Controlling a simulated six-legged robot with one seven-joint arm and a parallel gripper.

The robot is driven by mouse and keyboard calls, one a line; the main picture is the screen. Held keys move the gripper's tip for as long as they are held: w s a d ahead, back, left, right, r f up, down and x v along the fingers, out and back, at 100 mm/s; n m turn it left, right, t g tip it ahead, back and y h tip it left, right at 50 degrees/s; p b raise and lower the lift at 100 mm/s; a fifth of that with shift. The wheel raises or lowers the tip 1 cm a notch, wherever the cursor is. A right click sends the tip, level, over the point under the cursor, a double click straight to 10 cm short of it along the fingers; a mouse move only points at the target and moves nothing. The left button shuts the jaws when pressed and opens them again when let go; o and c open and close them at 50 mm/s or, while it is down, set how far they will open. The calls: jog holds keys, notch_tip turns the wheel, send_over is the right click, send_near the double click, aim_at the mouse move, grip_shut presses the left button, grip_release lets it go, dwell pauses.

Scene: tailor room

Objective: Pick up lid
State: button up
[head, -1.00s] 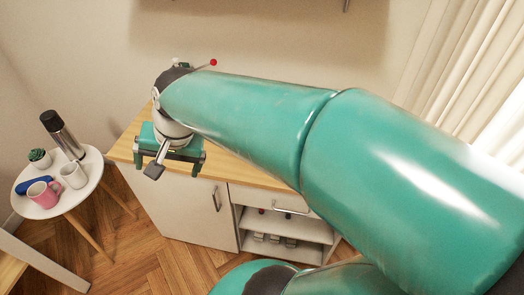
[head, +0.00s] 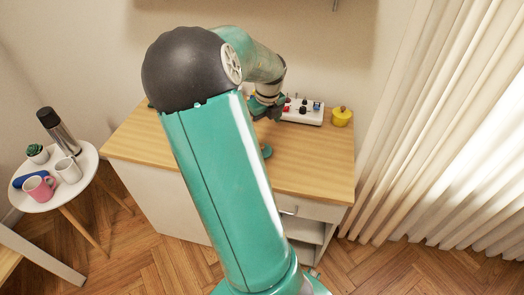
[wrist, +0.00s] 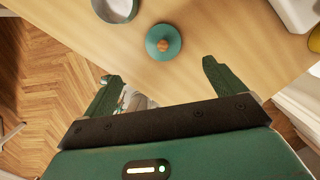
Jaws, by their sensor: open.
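The lid is a teal disc with a round wooden knob (wrist: 163,43), lying on the wooden tabletop in the wrist view. In the head view part of a teal disc, apparently the lid (head: 267,151), shows beside my arm. My gripper (wrist: 160,70) is open and empty. In the wrist view the lid appears just above the gap between its fingertips, apart from them. In the head view my gripper is partly hidden by my arm.
A bowl with a pale inside (wrist: 117,8) stands near the lid. A white panel with coloured parts (head: 303,112) and a yellow object (head: 341,117) are at the back of the cabinet top (head: 320,165). The right front of the top is clear. Curtains hang at right.

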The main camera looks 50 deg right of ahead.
send_over(262, 145)
jog(key=f, duration=0.7)
jog(key=shift+s+a, duration=0.3)
jog(key=shift+a, duration=0.1)
jog(key=shift+w+d+f, duration=0.15)
jog(key=shift+d+f, duration=0.05)
jog(key=shift+f, duration=1.15)
jog(key=shift+w+d+f, duration=0.15)
jog(key=shift+f, duration=1.15)
jog(key=c, duration=1.1)
jog(key=shift+o, duration=0.2)
